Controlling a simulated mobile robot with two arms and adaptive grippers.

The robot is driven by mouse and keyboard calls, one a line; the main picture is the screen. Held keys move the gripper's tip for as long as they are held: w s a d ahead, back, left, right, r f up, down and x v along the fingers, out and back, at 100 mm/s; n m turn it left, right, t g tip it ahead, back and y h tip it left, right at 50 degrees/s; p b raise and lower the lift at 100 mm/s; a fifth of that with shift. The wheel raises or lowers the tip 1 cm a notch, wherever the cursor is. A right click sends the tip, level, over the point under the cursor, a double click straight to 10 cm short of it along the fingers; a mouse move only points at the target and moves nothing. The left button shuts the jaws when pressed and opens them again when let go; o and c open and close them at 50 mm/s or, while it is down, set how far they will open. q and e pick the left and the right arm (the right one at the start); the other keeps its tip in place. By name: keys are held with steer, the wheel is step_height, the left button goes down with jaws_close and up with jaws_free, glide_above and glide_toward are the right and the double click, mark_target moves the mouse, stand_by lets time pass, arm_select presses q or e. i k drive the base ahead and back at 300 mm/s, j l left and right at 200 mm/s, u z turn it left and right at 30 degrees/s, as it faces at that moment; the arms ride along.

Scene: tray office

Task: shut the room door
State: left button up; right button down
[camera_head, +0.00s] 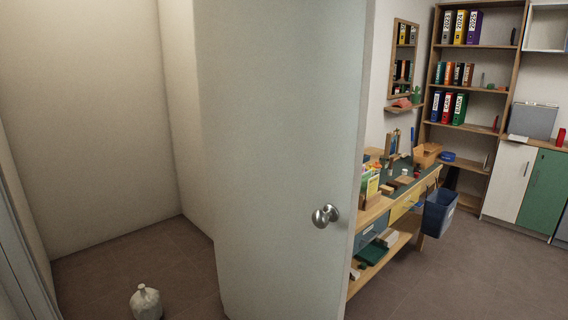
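The room door (285,150) stands open in the middle of the head view, a pale grey-white panel with its free edge toward the right. A round metal knob (325,216) sits near that edge. To the left of the door a bare corner with pale walls and a brown floor shows. Part of a light frame (22,262) runs along the left edge of the view. Neither of my grippers is in view.
A pale jug (146,302) stands on the floor left of the door. Right of the door are a wooden desk (408,205) with items, a blue bin (439,212), a binder shelf (468,85) and a white and green cabinet (544,190). Floor at lower right is clear.

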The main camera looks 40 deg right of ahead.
mark_target(285, 84)
steer(key=k+l+u, duration=0.1)
steer(key=l, duration=0.3)
steer(key=k+l, duration=0.15)
steer(key=l, duration=0.25)
steer(key=k+l+u, duration=0.15)
steer(key=l, duration=0.25)
steer(key=k+l, duration=0.15)
steer(key=l, duration=0.25)
steer(key=k+l+u, duration=0.15)
steer(key=l, duration=0.25)
steer(key=l+u, duration=0.1)
steer(key=l, duration=0.8)
steer(key=l+u, duration=0.1)
steer(key=l, duration=0.75)
steer(key=k+l, duration=0.15)
steer(key=l, duration=0.75)
steer(key=u, duration=0.05)
